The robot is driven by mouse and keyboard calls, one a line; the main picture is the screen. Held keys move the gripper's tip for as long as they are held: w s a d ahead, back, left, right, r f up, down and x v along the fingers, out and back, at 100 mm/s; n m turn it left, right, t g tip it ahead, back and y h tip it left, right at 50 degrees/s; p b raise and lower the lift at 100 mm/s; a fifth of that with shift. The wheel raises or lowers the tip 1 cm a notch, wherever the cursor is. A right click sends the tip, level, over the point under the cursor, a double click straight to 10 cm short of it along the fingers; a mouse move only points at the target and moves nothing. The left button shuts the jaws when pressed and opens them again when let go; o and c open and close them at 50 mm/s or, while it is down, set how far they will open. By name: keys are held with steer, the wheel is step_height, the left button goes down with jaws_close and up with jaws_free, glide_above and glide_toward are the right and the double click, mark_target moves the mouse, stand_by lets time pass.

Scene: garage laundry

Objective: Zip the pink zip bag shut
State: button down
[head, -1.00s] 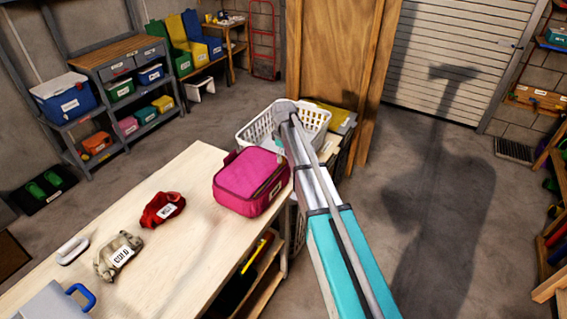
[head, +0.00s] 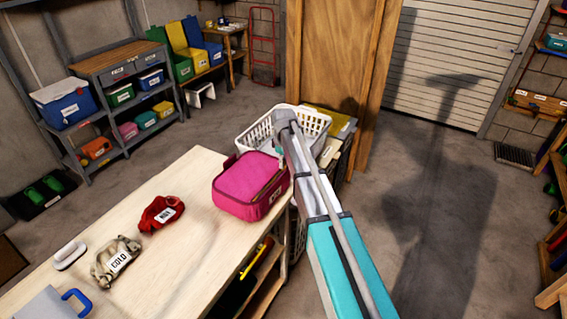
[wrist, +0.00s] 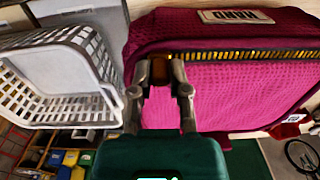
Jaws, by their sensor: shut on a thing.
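The pink zip bag (head: 247,183) stands at the far right end of the pale wooden table, beside my arm. In the wrist view the bag (wrist: 235,88) fills the right side, and a row of gold zip teeth (wrist: 245,56) runs right from my fingers. My gripper (wrist: 161,74) is at the left end of these teeth, shut on a small brownish piece, seemingly the zip pull (wrist: 161,69). The pull is mostly hidden between the fingertips. In the head view my arm hides most of the gripper.
A white laundry basket (head: 258,132) stands just beyond the bag and shows left of my gripper in the wrist view (wrist: 55,108). A red pouch (head: 161,213) and a tan pouch (head: 116,262) lie on the table (head: 190,250). Open floor lies right of my arm.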

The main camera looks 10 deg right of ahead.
steer(key=shift+w+d, duration=0.35)
steer(key=shift+w, duration=0.05)
steer(key=c, duration=0.6)
jaws_free()
steer(key=shift+a, duration=0.1)
